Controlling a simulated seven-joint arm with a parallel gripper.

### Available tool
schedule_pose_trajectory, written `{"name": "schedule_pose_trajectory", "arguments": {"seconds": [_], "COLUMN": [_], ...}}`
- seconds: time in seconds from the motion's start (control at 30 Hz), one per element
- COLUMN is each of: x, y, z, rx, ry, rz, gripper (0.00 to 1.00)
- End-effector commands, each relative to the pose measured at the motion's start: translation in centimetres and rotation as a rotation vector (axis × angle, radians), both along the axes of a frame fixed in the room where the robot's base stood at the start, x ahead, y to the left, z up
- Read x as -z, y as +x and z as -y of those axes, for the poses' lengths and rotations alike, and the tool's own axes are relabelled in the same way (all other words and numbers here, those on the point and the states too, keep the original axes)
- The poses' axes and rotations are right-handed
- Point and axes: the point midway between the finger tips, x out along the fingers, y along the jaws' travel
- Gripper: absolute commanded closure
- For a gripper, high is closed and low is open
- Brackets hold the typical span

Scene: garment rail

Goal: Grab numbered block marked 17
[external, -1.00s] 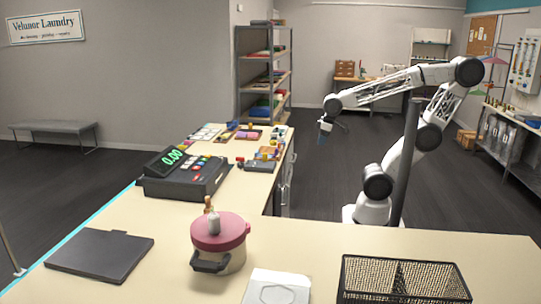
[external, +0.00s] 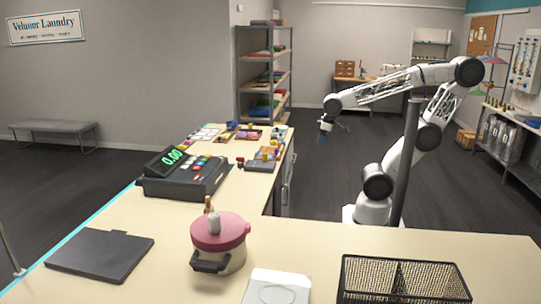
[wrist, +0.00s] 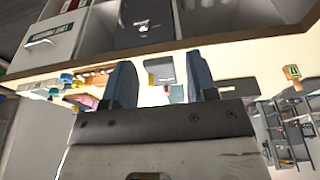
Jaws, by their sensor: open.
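My gripper (external: 323,133) hangs in the air to the right of the counter's far arm, in the external view. In the wrist view my gripper (wrist: 160,66) has its two dark blue fingers spread apart with nothing held between them. I cannot make out a block marked 17 in either view. Small coloured items (external: 266,153) lie on the far arm of the counter, too small to read. A small orange piece with a pale and green mark (wrist: 292,72) shows at the right in the wrist view; its marking is not legible.
A cash register (external: 186,175), a pink-lidded pot (external: 220,232), a dark flat pad (external: 98,255) and a black wire basket (external: 403,280) stand on the counter (external: 320,245). The space around my gripper, beside the counter, looks clear.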

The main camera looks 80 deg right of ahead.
Motion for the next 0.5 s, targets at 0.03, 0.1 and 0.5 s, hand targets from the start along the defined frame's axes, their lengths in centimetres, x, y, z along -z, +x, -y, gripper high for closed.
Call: {"name": "schedule_pose_trajectory", "arguments": {"seconds": [0.03, 0.1, 0.5], "x": [0.0, 0.0, -0.4], "y": [0.1, 0.5, 9.3], "z": [0.0, -0.1, -2.3], "rx": [-0.001, -0.003, -0.076], "ry": [0.000, -0.003, -0.050], "rz": [0.002, 0.007, 0.156], "gripper": [0.47, 0.47, 0.47]}}
